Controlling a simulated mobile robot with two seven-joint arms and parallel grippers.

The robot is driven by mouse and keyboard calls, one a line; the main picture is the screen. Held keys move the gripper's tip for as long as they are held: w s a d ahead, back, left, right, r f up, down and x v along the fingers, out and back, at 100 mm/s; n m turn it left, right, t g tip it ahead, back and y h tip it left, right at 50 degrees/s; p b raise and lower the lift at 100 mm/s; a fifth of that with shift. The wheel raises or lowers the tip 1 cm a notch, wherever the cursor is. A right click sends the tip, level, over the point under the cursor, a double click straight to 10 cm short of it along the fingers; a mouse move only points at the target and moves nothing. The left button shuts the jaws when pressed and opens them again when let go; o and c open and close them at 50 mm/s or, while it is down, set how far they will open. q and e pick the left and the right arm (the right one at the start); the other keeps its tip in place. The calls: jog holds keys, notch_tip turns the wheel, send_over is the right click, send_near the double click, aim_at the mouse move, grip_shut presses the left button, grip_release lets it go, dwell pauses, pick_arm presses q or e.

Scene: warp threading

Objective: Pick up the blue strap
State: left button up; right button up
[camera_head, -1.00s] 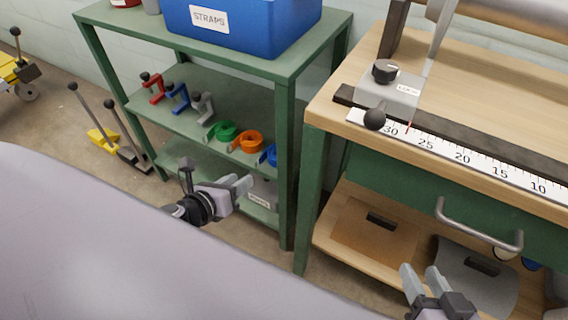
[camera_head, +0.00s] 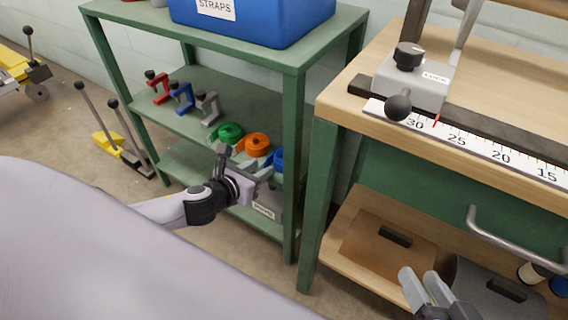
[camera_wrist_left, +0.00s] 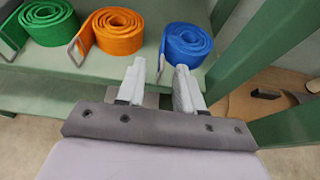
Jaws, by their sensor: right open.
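The blue strap (camera_wrist_left: 187,44) is a rolled coil standing on the green shelf, at the right end of a row of straps in the left wrist view. In the head view it shows only partly (camera_head: 278,159), behind my left gripper and beside the shelf's front post. My left gripper (camera_head: 262,168) is open and empty in front of the shelf. In the left wrist view its two fingertips (camera_wrist_left: 160,78) point toward the blue strap, just short of it. My right gripper (camera_head: 421,286) is open and empty in front of the workbench.
A green strap (camera_wrist_left: 48,22) and an orange strap (camera_wrist_left: 116,30) sit left of the blue one. The green shelf post (camera_head: 291,170) stands close on the right. Red, blue and grey clamps (camera_head: 182,98) stand farther left. The wooden workbench (camera_head: 345,105) is to the right.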

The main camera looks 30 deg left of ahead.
pick_arm(q)
jog(key=shift+w+f, duration=0.15)
jog(key=shift+w, duration=0.2)
grip_shut()
jog(key=shift+r, duration=0.2)
